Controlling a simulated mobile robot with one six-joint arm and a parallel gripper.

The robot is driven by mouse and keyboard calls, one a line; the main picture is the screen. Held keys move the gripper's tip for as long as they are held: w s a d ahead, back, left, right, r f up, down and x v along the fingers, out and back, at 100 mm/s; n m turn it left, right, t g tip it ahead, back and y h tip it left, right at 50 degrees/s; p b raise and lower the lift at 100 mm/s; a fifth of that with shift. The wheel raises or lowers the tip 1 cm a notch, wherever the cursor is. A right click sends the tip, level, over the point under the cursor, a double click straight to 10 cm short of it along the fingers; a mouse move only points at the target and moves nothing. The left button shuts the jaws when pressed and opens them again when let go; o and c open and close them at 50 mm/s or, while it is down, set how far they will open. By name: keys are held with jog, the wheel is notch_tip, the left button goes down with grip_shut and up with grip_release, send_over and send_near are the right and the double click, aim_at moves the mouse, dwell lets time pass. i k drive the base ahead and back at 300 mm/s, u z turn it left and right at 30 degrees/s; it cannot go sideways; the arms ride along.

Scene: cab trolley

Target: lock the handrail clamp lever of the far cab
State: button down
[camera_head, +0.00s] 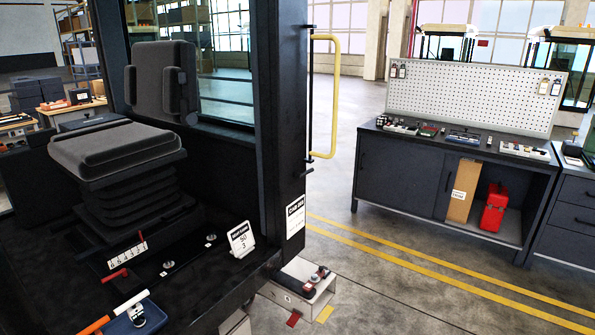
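A dark cab (285,130) fills the left half of the view, with a yellow handrail (337,95) standing upright on the outer side of its door post. A thin black bar runs beside the handrail. Small dark fittings (309,166) show near its lower end; I cannot tell which part is the clamp lever or how it is set. Two more cabs stand far back, one at upper centre right (447,30) and one at the right edge (562,38); their handrail clamps are too small to make out. My gripper is not in view.
A black seat (115,150), a white number card (241,239) and a blue tray (136,322) are in the cab. A grey box (298,290) stands low beside it. A workbench (400,168) with a pegboard (468,95) stands right. The floor between is clear, with yellow lines.

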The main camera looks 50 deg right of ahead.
aim_at(299, 175)
jog(key=u, duration=0.9)
jog(key=k, duration=1)
jog(key=z, duration=1.35)
jog(key=i, duration=0.65)
jog(key=u, duration=0.25)
